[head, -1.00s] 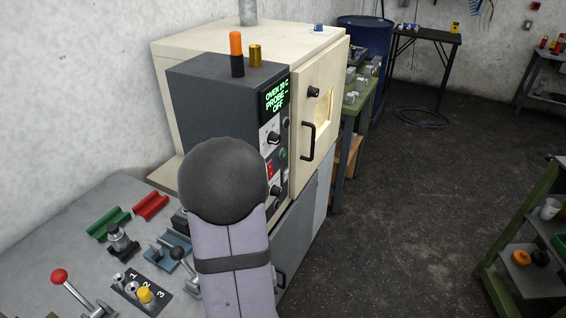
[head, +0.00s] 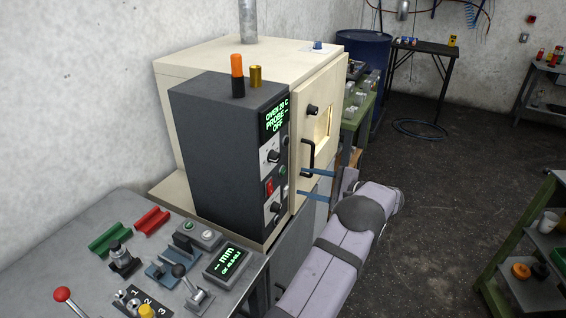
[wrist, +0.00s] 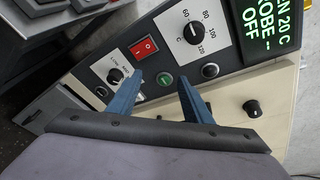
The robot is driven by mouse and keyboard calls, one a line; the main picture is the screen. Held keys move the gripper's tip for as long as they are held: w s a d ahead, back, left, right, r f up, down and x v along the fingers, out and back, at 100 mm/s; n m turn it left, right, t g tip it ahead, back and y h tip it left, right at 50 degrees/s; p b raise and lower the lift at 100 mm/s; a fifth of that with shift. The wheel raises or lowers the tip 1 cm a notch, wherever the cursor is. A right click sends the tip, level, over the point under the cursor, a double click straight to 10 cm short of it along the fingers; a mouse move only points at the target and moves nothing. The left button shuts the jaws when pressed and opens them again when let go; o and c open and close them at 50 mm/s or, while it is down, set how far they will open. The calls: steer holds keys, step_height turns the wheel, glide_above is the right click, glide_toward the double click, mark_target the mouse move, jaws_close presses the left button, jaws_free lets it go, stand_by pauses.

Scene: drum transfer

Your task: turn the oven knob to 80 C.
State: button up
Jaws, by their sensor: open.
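The oven's dark control panel (head: 225,150) faces right in the head view. Its temperature knob (head: 272,156) is black on a white plate. In the wrist view the same knob (wrist: 193,34) has the marks 60, 80, 100 and 120 around it; I cannot tell its exact setting. The display (head: 274,115) reads oven 20 C, probe blank, off. My gripper (head: 302,182) is in front of the panel with its blue fingers apart and empty. In the wrist view the fingers (wrist: 160,77) point at the panel around the green button, below the temperature knob and apart from it.
A red switch (wrist: 144,47) and a lower knob (wrist: 115,75) sit beside the temperature knob. The oven door has a black handle (head: 308,158) close to my fingers. The bench (head: 60,245) at left holds levers and a display box (head: 226,262).

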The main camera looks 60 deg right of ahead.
mark_target(278, 159)
step_height(278, 159, up, 7)
steer(key=w+a+t+y, duration=0.1)
steer(key=a+t, duration=0.1)
steer(key=t, duration=0.1)
steer(key=shift+n, duration=0.4)
steer(key=w+p, duration=0.1)
steer(key=w, duration=0.1)
steer(key=w+p, duration=0.1)
steer(key=w, duration=0.1)
steer(key=w+p, duration=0.1)
steer(key=w, duration=0.1)
steer(key=shift+d+f, duration=0.15)
steer(key=shift+d, duration=0.15)
steer(key=shift+w+d+f+p, duration=0.1)
steer(key=shift+w+f+p, duration=0.05)
steer(key=shift+w+p, duration=0.45)
steer(key=c, duration=1.1)
steer(key=shift+o, duration=0.2)
